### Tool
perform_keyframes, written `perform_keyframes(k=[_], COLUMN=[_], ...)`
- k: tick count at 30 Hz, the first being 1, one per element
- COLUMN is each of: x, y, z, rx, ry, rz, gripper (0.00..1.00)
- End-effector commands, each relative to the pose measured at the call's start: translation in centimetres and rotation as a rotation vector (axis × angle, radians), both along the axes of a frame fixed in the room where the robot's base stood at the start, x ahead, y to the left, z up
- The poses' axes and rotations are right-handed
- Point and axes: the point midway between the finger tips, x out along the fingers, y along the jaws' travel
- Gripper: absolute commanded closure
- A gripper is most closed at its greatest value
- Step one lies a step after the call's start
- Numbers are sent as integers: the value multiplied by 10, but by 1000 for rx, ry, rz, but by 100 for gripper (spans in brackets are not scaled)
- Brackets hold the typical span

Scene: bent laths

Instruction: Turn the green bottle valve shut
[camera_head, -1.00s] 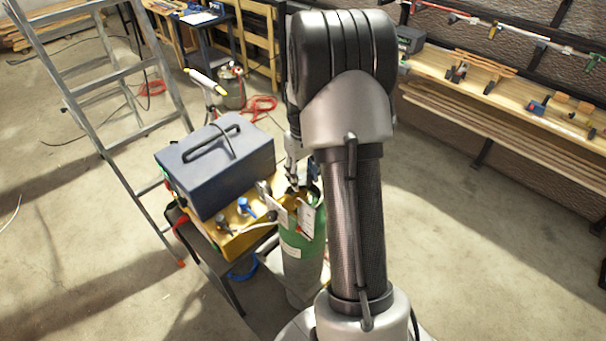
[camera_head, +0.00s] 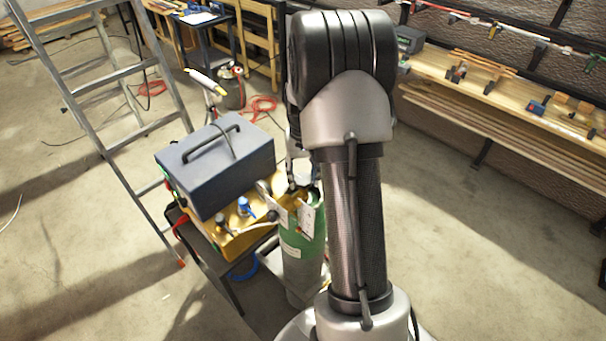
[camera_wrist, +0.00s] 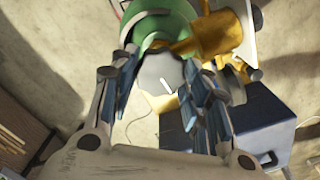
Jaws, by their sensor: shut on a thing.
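The green bottle (camera_head: 302,240), a gas cylinder with a green top and grey lower body, stands upright beside the cart; its green shoulder also shows at the top of the wrist view (camera_wrist: 160,22). Its valve has a grey round handwheel (camera_wrist: 160,73) with a white mark, next to brass fittings (camera_wrist: 217,35). My gripper (camera_wrist: 162,82) has its two fingers on either side of the handwheel, shut on it. In the head view my arm and the bottle's guard plates hide most of the gripper and the handwheel.
A dark blue machine box (camera_head: 215,165) with a handle sits on the cart left of the bottle, above a yellow unit (camera_head: 240,225) with blue knobs. A ladder (camera_head: 110,100) stands at left. A wooden bench (camera_head: 500,85) lines the right wall. Floor is clear at right.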

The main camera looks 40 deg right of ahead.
Motion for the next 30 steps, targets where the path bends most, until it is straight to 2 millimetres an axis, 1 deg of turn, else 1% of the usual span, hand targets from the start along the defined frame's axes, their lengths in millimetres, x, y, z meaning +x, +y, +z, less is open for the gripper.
perform_keyframes(k=[30], x=[0], y=[0], z=[0], rx=[0], ry=[-1], rz=[-966], gripper=[80])
